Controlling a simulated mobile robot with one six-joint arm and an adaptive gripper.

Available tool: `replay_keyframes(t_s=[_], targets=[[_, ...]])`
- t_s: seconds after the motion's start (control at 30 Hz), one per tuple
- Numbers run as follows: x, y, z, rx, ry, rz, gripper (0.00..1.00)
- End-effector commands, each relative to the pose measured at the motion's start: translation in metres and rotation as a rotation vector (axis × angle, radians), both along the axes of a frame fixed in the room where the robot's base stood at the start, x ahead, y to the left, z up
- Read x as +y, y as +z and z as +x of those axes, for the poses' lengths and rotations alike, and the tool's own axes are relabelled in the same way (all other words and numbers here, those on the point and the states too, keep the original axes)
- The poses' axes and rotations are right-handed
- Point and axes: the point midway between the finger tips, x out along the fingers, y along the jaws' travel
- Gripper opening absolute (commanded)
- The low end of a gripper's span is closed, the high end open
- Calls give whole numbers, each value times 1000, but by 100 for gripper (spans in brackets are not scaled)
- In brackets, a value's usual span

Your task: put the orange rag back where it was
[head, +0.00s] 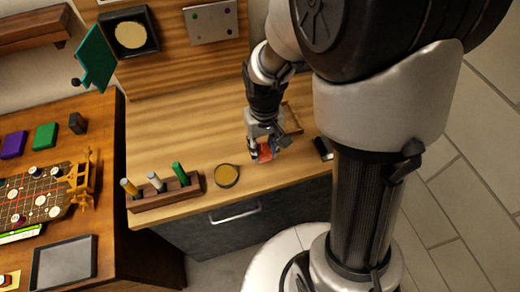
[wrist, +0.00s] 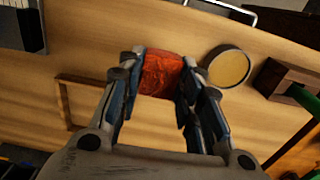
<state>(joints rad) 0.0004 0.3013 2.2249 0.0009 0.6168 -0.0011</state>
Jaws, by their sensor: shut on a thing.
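The orange rag (wrist: 161,75) is a small crumpled red-orange bundle. My gripper (wrist: 158,80) is shut on it, with one finger on each side of the rag in the wrist view. In the head view my gripper (head: 265,150) points down at the wooden counter (head: 180,135), and the rag (head: 265,153) shows at its fingertips. I cannot tell whether the rag touches the counter or hangs just above it. A thin wooden frame (wrist: 66,103) lies on the counter beside the gripper; it also shows partly behind the gripper in the head view (head: 293,118).
A round dish with a yellow top (head: 226,175) stands close to the rag. A wooden holder (head: 165,196) with several upright tools stands left of it. A black and white item (head: 322,149) lies at the counter's right. The counter's back left is clear.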

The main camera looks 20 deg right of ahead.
Motion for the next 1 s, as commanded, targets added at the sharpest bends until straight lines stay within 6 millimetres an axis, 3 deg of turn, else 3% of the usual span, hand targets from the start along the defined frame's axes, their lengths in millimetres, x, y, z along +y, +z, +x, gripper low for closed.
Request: replay_keyframes(t_s=[0.03, 0.33, 0.53, 0.93, 0.97, 1.0], targets=[[0, -13, -1, 3, 0, 0, 14], [0, -37, 0, 0, 0, 0, 14], [0, -68, 0, 1, 0, 0, 14], [0, -73, 1, -2, 0, 0, 14], [0, -72, 1, -2, 0, 0, 35], [0, -72, 1, -2, 0, 0, 37]])
